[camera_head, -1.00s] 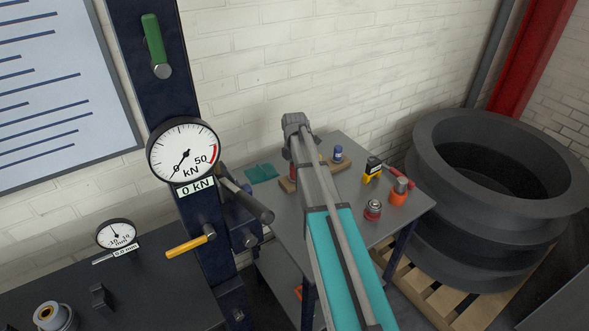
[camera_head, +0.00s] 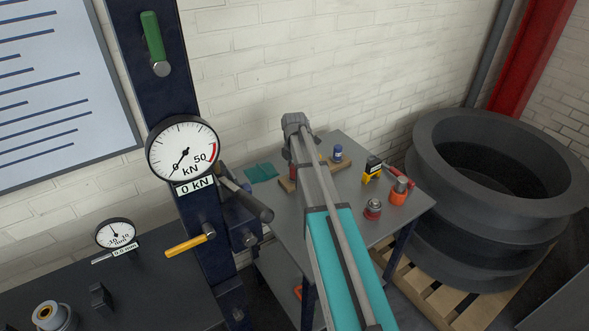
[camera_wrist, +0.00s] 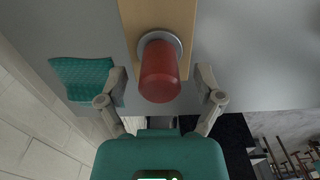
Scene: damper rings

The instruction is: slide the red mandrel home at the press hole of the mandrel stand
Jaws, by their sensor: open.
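The red mandrel (camera_wrist: 160,78) stands in a wooden stand (camera_wrist: 127,12), with a pale metal collar around its base. In the wrist view it lies between the two spread fingers of my gripper (camera_wrist: 160,88), with a visible gap on each side. My gripper is open and holds nothing. In the head view my arm hides most of the mandrel; the wooden stand (camera_head: 287,185) shows beside the arm on the grey side table (camera_head: 345,205). I cannot tell which hole of the stand the mandrel is in.
A teal cloth (camera_wrist: 82,78) lies left of the stand. Large black rings (camera_head: 480,200) sit on a pallet beyond the table.

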